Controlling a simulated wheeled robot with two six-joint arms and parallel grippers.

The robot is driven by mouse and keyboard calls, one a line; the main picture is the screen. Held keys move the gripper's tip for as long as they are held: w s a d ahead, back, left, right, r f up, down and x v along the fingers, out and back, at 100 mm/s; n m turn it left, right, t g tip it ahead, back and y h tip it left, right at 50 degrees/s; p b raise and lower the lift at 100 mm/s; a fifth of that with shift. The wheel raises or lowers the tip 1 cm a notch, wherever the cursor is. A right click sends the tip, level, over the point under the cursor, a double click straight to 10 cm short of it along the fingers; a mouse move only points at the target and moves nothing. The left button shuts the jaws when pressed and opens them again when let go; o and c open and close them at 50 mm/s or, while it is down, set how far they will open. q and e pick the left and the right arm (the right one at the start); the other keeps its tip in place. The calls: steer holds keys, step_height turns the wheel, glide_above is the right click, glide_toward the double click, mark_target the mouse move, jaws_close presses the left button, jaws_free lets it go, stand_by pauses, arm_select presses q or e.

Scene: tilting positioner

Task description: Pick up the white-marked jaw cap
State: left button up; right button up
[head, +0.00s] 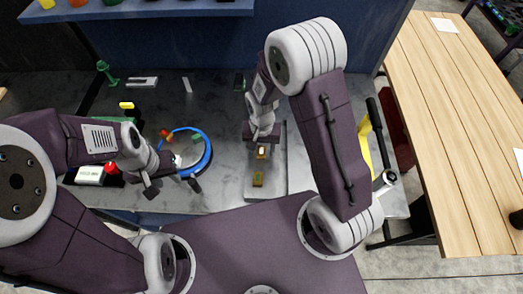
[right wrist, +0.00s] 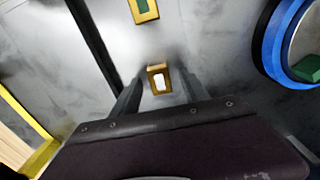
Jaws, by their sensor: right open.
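The white-marked jaw cap (head: 262,151), a small brass-coloured block with a white patch on top, lies on a pale tray (head: 278,188). In the right wrist view the cap (right wrist: 158,79) shows between the finger ends of my right gripper (right wrist: 158,92). My right gripper (head: 262,137) is open and points down at the cap; whether the fingers touch it I cannot tell. A second brass block (head: 258,180) lies nearer to me on the tray; in the right wrist view this block (right wrist: 143,9) has a green mark. My left gripper (head: 172,187) is open and empty beside the blue-rimmed round positioner.
The blue-rimmed positioner (head: 208,160) stands on the grey bench left of the tray, with small red and green pieces by it. A yellow block (head: 127,105) and green stand (head: 107,72) are further left. A wooden table (head: 460,130) is at right.

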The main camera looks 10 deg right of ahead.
jaws_close()
steer(key=shift+r, duration=0.15)
